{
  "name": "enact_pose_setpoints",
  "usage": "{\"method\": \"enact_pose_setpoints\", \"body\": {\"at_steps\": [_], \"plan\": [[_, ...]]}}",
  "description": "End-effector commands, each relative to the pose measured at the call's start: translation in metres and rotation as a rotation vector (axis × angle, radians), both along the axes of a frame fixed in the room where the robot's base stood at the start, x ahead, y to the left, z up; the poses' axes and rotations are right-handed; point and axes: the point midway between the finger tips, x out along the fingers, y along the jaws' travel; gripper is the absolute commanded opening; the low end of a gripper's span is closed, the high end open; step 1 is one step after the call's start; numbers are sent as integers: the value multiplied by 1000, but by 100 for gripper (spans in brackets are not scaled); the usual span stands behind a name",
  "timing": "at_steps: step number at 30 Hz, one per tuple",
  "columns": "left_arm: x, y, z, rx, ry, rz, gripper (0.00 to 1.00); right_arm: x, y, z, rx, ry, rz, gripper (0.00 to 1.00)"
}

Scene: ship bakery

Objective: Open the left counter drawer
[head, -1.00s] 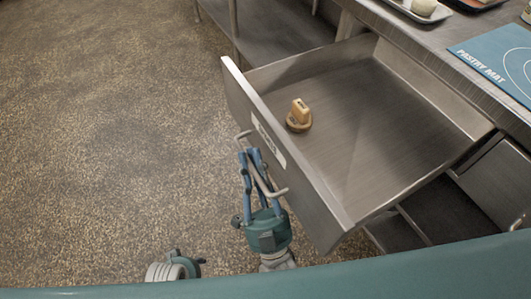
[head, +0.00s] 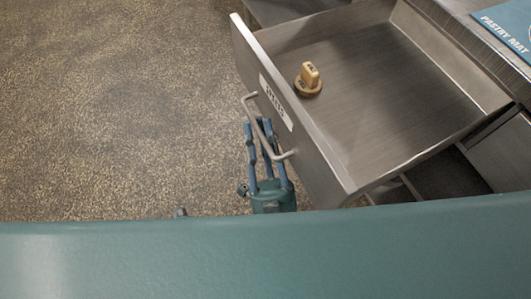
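The counter drawer (head: 340,165) is a steel drawer pulled well out of the counter, with its inside showing. Its front carries a white label and a bent bar handle (head: 262,118). My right gripper (head: 257,125) is at the handle, with its blue fingers on either side of the bar. The fingers stand apart with a visible gap, so it looks open around the handle and not clamped on it. Its lower part is hidden behind my teal body. My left gripper is not in view.
A small tan object with a round base (head: 308,81) lies in the drawer. A blue pastry mat (head: 508,27) lies on the counter at the upper right. A lower shelf shows beneath the drawer. The speckled floor (head: 120,110) at left is clear.

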Motion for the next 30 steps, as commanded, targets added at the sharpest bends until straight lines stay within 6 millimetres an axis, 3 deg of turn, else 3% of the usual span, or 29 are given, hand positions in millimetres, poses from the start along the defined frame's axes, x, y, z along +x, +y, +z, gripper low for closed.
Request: {"method": "enact_pose_setpoints", "body": {"at_steps": [13,19,30], "plan": [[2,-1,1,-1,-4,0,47,-62,-12,-62,-1,4,2,24],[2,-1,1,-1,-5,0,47,-72,-14,-71,0,2,1,24],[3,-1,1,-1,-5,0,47,-73,-15,-71,0,2,1,24]]}}
